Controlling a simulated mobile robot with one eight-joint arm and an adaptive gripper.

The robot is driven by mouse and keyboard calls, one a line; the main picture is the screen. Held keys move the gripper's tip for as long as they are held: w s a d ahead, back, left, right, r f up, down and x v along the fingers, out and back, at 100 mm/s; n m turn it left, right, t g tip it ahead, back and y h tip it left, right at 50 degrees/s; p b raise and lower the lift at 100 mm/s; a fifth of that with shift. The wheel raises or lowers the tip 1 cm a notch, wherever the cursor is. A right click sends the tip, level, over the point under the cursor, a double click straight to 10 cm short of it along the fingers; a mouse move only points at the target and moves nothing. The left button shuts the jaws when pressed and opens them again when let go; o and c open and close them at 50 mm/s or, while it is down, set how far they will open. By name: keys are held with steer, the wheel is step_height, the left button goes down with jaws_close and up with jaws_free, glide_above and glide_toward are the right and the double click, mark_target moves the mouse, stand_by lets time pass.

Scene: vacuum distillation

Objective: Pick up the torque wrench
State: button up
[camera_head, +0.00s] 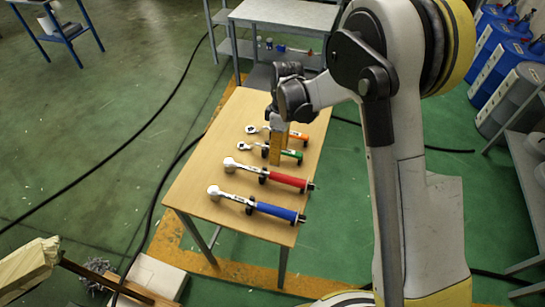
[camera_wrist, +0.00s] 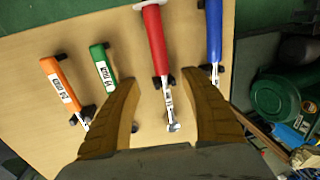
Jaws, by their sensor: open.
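Several torque wrenches lie side by side on a wooden table (camera_head: 205,185). They have a blue handle (camera_head: 277,211), a red handle (camera_head: 287,180), a green handle (camera_head: 291,154) and an orange handle (camera_head: 299,136). My gripper (camera_head: 277,163) is above the table, in front of parts of the green and orange wrenches in the head view. In the wrist view my gripper (camera_wrist: 160,78) is open and empty, its tan fingers apart. The red wrench (camera_wrist: 155,40) runs between the fingers in that view; the blue (camera_wrist: 214,30), green (camera_wrist: 103,65) and orange (camera_wrist: 60,83) ones lie outside.
A grey shelf table (camera_head: 285,12) stands behind the wooden table. Blue containers (camera_head: 495,50) and a grey drum (camera_head: 512,98) stand at the right. Black cables cross the green floor at the left.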

mark_target(277, 173)
steer(key=f, duration=0.1)
steer(key=s+f+b, duration=0.1)
steer(key=f, duration=0.3)
steer(key=shift+s+a+b, duration=0.25)
steer(key=shift+b, duration=0.1)
steer(key=f, duration=0.1)
steer(key=f+b, duration=0.1)
steer(key=f, duration=0.1)
steer(key=f+b, duration=0.1)
steer(key=f, duration=0.1)
steer(key=shift+s+f, duration=0.15)
steer(key=shift+s, duration=0.25)
steer(key=shift+c, duration=0.6)
jaws_close()
